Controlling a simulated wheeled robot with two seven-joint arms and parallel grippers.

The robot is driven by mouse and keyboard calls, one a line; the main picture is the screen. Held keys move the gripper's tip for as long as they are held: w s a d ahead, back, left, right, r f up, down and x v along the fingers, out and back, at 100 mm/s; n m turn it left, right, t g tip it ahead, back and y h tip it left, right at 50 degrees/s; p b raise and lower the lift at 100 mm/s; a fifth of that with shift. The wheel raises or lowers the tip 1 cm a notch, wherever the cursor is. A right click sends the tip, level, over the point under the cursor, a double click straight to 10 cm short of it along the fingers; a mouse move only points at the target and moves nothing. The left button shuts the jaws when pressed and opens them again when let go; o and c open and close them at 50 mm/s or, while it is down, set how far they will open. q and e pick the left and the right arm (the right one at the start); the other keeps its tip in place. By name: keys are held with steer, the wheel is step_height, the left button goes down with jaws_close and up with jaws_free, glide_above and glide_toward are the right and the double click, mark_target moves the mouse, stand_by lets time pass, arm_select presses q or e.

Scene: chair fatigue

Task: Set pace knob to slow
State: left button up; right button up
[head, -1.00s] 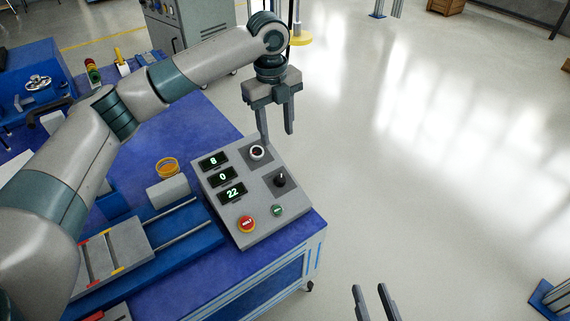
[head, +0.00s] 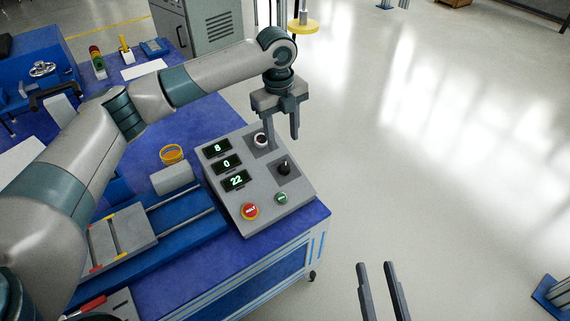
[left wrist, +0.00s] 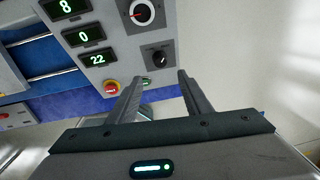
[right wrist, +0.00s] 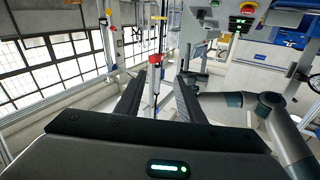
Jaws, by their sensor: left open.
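The grey control box (head: 225,197) stands on the blue bench and carries two knobs. The upper knob (head: 260,139) has a white ring and a dark red centre; the lower knob (head: 284,168) is black. Both show in the left wrist view, the upper (left wrist: 142,12) and the lower (left wrist: 160,58). Their labels are too small to read, so I cannot tell which is the pace knob. My right gripper (head: 376,265) is open and empty over the floor.
Three displays (head: 226,164) reading 8, 0 and 22 are on the box. A red stop button (head: 250,211) and a green button (head: 281,198) sit near its front.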

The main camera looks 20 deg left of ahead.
mark_target(285, 167)
arm_select(q)
steer(key=f+b, duration=0.1)
steer(key=f, duration=0.8)
steer(key=shift+w+d+b, duration=0.15)
steer(key=shift+w+b, duration=0.05)
steer(key=shift+b, duration=0.2)
steer(key=shift+d+f, duration=0.1)
steer(key=shift+f, duration=0.8)
arm_select(e)
steer(key=s+r+t+y, duration=0.1)
steer(key=s+r+t, duration=0.2)
steer(key=r, duration=0.4)
steer(key=shift+s+a+r+t+y, duration=0.15)
steer(key=shift+s+r+t+y, duration=0.25)
steer(key=shift+t, duration=0.5)
arm_select(q)
steer(key=c, duration=1.1)
